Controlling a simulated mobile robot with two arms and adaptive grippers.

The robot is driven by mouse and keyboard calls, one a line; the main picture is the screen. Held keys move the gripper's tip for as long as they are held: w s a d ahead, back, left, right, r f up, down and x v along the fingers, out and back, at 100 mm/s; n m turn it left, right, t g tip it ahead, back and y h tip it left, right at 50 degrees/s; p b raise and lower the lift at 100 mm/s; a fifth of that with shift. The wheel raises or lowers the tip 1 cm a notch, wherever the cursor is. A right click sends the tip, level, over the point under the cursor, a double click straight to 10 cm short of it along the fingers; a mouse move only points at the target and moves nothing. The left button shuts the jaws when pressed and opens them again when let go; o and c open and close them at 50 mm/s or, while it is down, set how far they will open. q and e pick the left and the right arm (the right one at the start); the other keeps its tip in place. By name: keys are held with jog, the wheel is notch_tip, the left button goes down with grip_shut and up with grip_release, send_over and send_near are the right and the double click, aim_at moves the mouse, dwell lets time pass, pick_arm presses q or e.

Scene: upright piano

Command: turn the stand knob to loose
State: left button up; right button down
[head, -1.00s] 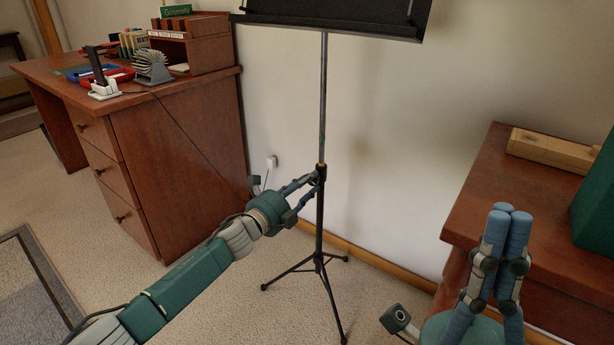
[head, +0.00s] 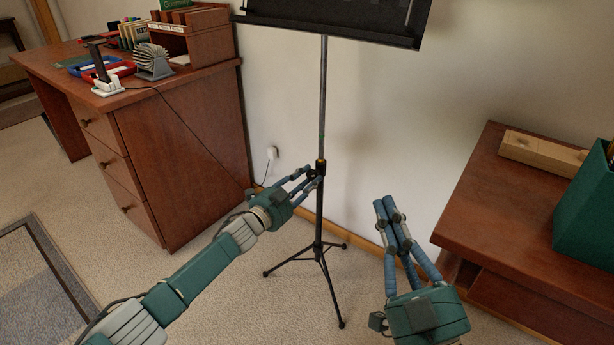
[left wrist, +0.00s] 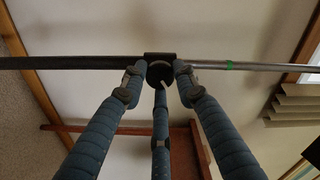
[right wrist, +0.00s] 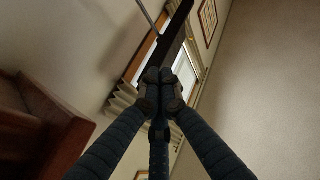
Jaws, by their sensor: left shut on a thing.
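The black music stand (head: 323,110) stands upright on its tripod in front of the wall. Its knob (left wrist: 158,72) is a small dark round piece with a pale mark, on the collar of the pole. My left gripper (head: 315,176) is shut on the knob, with fingers on both sides of it in the left wrist view and a third finger below. In the head view the fingers mostly hide the knob. My right gripper (head: 386,207) has its fingers drawn together and empty, to the right of the stand. Its fingertips also meet in the right wrist view (right wrist: 160,82).
A wooden desk (head: 170,150) with trays and a desk organizer stands at the left. A second wooden desk (head: 500,215) at the right holds a wooden block (head: 541,153) and a green box (head: 588,215). A green mark (left wrist: 229,65) is on the pole. Carpet around the tripod is clear.

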pick_arm(q)
jog(key=n, duration=0.3)
jog(key=shift+f+p, duration=0.1)
jog(key=shift+p, duration=0.3)
jog(key=shift+n, duration=1.3)
pick_arm(e)
notch_tip(320, 180, down, 7)
jog(key=w+g+h, duration=0.1)
jog(key=g, duration=0.2)
jog(key=shift+w+d+g, duration=0.2)
jog(key=shift+d+g, duration=0.05)
jog(key=shift+g, duration=0.05)
jog(key=shift+f, duration=0.1)
pick_arm(q)
jog(key=o, duration=1.1)
jog(key=shift+o, duration=0.2)
jog(key=shift+s, duration=0.1)
jog(key=v, duration=1.2)
